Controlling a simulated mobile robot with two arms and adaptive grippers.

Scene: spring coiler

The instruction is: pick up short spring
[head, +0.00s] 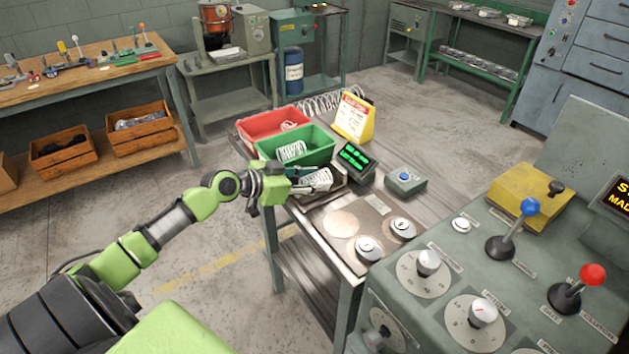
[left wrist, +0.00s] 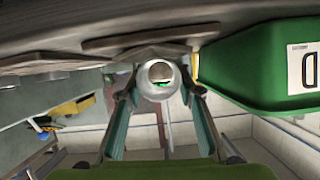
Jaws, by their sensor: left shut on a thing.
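My left gripper (head: 318,184) is at the near end of the row of bins on the narrow table, over a small dark tray. It is shut on a pale coiled short spring (head: 319,176). In the left wrist view the spring (left wrist: 158,82) shows end-on as a light ring between the two fingers of the gripper (left wrist: 158,100). I cannot tell whether the spring still touches the tray. The fingers partly hide the tray. My right gripper is not in view.
A green bin (head: 318,147) with a metal spring (head: 291,151) stands just behind the gripper; it is close at the right in the left wrist view (left wrist: 245,70). A red bin (head: 262,126) is beyond. A scale display (head: 354,156) and blue-button box (head: 405,181) stand to the right.

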